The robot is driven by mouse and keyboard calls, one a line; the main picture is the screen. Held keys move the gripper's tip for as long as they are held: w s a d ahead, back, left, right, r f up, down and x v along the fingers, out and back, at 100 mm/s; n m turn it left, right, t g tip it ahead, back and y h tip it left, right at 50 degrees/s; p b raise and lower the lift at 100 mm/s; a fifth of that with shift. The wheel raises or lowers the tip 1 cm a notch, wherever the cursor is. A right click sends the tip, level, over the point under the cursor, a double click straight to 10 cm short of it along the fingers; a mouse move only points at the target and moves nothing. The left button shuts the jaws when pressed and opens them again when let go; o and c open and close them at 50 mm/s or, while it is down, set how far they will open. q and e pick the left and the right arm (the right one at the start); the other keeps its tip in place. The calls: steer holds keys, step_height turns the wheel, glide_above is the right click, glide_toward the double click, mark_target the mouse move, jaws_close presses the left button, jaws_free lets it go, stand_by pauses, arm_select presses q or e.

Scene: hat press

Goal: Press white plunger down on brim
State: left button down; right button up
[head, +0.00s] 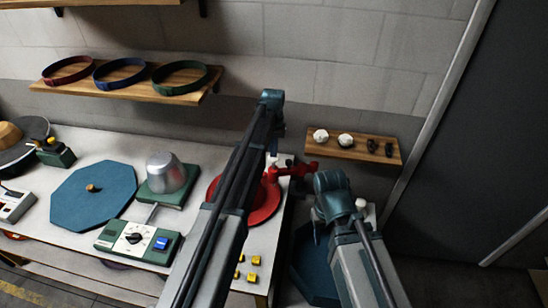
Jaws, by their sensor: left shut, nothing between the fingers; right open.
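A red round base (266,205) stands at the right end of the white table, partly hidden behind my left arm. A red fitting (295,170) rises at its back right. A small white piece (272,161) beside the fitting may be the plunger; I cannot tell for sure. My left gripper (277,146) is shut and empty, pointing down near this white piece; whether they touch is unclear. My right gripper (318,234) is open and empty, right of the table's end, and mostly hidden by its own wrist. No brim is clearly visible on the red base.
The white table (60,218) holds a blue octagonal board (92,196), a metal crown form (166,172), a green control box (138,241), a dark hat (24,146) and yellow blocks (253,276). Wall shelves hold hat bands (180,78) and small trims (346,140).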

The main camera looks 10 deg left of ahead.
mark_target(273, 160)
arm_select(q)
steer(key=shift+f+b, duration=1.95)
steer(key=shift+f, duration=0.1)
steer(key=shift+s+f, duration=0.1)
steer(key=shift+s, duration=0.15)
stand_by(0.5)
steer(key=shift+w+r+p, duration=0.15)
steer(key=shift+r+p, duration=0.5)
steer(key=shift+r, duration=0.05)
steer(key=shift+r+p, duration=0.7)
steer(key=shift+r, duration=0.05)
step_height(273, 160, up, 8)
steer(key=p, duration=0.8)
steer(key=shift+w+r, duration=0.1)
steer(key=shift+r, duration=0.05)
